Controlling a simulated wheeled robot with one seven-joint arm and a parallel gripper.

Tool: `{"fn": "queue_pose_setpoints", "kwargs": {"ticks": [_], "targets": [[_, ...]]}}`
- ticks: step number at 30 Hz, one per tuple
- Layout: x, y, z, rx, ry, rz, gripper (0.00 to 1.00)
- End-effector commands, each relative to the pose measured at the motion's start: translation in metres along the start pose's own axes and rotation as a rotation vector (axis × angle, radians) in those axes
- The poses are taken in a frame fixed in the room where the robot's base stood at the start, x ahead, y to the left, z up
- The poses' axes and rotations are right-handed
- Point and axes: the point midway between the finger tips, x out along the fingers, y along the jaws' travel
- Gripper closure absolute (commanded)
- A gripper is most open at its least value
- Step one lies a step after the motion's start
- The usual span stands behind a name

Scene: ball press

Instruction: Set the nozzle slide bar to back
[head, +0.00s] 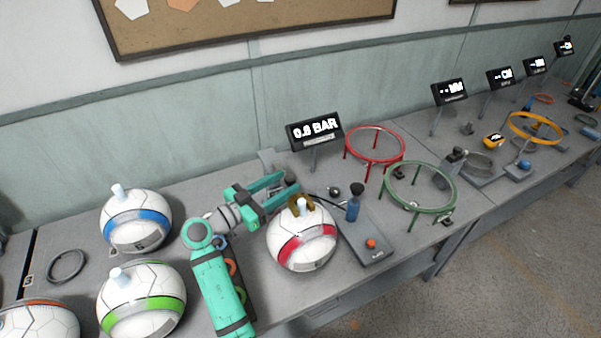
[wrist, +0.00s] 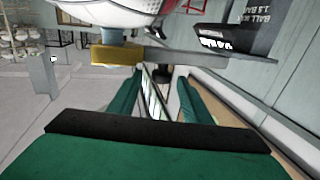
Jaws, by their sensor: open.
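A white ball with a red band (head: 302,240) sits at the press station, a gold-coloured block (head: 301,204) showing at its top. In the wrist view the gold block (wrist: 117,55) is joined to a flat grey bar (wrist: 205,61) running right across the top. I take these as the nozzle slide parts; which one is the slide bar, and its setting, I cannot tell. My gripper (head: 284,190) is open and empty just behind and left of the ball's top. In the wrist view its fingers (wrist: 160,80) end just below the bar, apart from each other; contact is unclear.
Balls with blue (head: 136,220) and green (head: 141,301) bands are at left.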

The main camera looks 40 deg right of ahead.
Motion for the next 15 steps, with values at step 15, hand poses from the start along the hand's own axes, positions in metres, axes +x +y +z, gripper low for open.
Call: {"fn": "queue_pose_setpoints", "kwargs": {"ticks": [15], "targets": [[0.068,-0.002,-0.001,0.001,0.000,-0.004,0.56]]}}
